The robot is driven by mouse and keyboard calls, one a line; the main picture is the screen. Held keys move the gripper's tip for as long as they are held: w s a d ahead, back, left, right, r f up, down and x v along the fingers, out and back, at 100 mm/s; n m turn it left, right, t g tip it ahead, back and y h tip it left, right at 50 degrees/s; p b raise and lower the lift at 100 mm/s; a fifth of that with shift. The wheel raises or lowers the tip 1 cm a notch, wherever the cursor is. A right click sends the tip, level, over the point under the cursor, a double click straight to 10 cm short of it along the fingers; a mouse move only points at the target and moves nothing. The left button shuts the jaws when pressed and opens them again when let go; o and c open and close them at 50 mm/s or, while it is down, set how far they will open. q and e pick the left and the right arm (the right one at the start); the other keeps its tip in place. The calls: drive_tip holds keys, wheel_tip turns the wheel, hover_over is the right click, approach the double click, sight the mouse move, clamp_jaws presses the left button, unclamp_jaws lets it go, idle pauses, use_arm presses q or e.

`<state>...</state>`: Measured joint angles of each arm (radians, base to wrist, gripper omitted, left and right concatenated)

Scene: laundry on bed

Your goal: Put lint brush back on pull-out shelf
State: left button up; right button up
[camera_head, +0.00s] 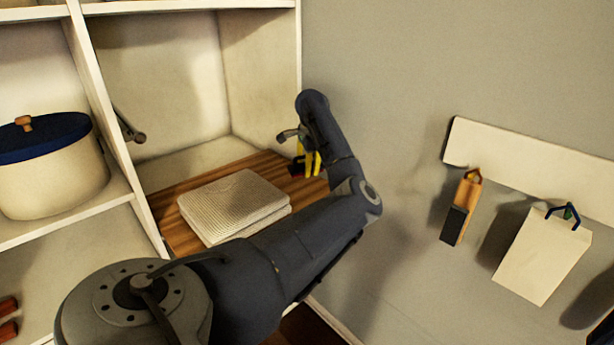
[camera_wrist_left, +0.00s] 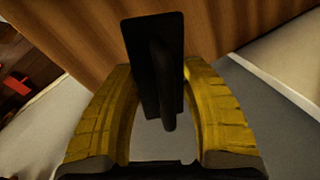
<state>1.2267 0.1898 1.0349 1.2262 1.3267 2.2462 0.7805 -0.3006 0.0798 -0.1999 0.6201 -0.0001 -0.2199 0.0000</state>
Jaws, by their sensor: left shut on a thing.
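The lint brush (camera_wrist_left: 143,70) is black, with a flat rectangular head and a round handle, in the left wrist view. My left gripper (camera_wrist_left: 160,95) is shut on it, with one yellow finger on each side of the handle. The brush head shows against the brown wooden pull-out shelf (camera_wrist_left: 235,30); I cannot tell whether it touches the wood. In the head view the shelf (camera_head: 170,215) sits in a white cubby, and my left gripper (camera_head: 308,166) is at its right end. There the arm and fingers mostly hide the brush. My right gripper is not in view.
A folded pale towel (camera_head: 235,205) covers the middle of the shelf. The cubby's white side wall (camera_head: 262,75) rises behind the gripper. A cream pot with a blue lid (camera_head: 50,165) stands at left. A wall rail (camera_head: 530,165) at right holds a wooden brush (camera_head: 462,205) and a white card (camera_head: 540,258).

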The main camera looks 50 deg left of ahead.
sight(307, 185)
use_arm(q)
drive_tip(key=shift+f, duration=2.5)
drive_tip(key=shift+f, duration=0.1)
drive_tip(key=o, duration=1.2)
